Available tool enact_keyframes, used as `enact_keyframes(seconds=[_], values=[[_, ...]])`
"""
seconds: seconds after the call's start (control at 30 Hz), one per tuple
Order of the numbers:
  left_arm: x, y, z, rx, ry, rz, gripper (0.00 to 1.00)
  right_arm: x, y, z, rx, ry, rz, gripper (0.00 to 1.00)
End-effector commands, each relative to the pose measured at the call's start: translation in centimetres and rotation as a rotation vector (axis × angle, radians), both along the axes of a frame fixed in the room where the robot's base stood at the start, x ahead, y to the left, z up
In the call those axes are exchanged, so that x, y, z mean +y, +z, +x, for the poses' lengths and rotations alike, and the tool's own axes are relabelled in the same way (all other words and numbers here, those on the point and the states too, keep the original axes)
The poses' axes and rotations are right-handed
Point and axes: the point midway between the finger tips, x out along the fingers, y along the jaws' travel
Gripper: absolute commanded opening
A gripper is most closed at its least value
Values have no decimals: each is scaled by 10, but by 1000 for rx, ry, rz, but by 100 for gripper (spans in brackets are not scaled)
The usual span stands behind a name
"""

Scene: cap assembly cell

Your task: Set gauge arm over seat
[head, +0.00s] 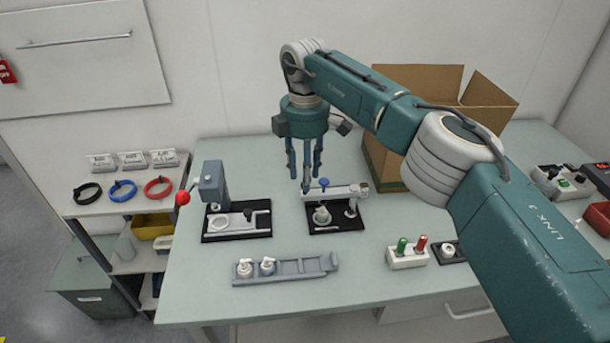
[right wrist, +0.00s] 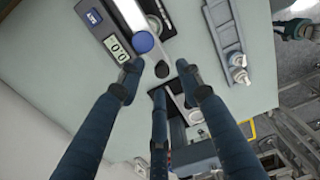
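The gauge stands on a black base (head: 336,226) on the bench. Its pale gauge arm (head: 340,192) runs level from a post at the right and carries a blue knob (head: 323,182). The seat (head: 322,215) holds a whitish part and shows in front of the arm; in the right wrist view the arm (right wrist: 130,12) appears beside it. My right gripper (head: 304,182) points down at the arm's free left end. In the right wrist view its fingers (right wrist: 158,76) are spread and empty, close to the blue knob (right wrist: 143,42); contact is unclear. My left gripper is not seen.
A press with a red-ball lever (head: 183,198) stands left. A grey rack (head: 285,268) with two white caps lies in front. A white block with green and red pegs (head: 407,256) sits right. An open cardboard box (head: 385,165) is behind. The bench's front strip is clear.

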Motion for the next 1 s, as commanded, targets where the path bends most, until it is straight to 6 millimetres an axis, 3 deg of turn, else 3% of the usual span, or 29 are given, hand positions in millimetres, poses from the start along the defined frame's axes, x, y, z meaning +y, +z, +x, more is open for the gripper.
enact_keyframes(seconds=[0.4,0.6,1.0], values=[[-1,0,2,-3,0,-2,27,1,89,1,-5,-3,2,35],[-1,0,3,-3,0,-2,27,0,105,1,-3,-2,1,35],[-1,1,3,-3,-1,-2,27,0,109,1,-3,-1,1,35]])
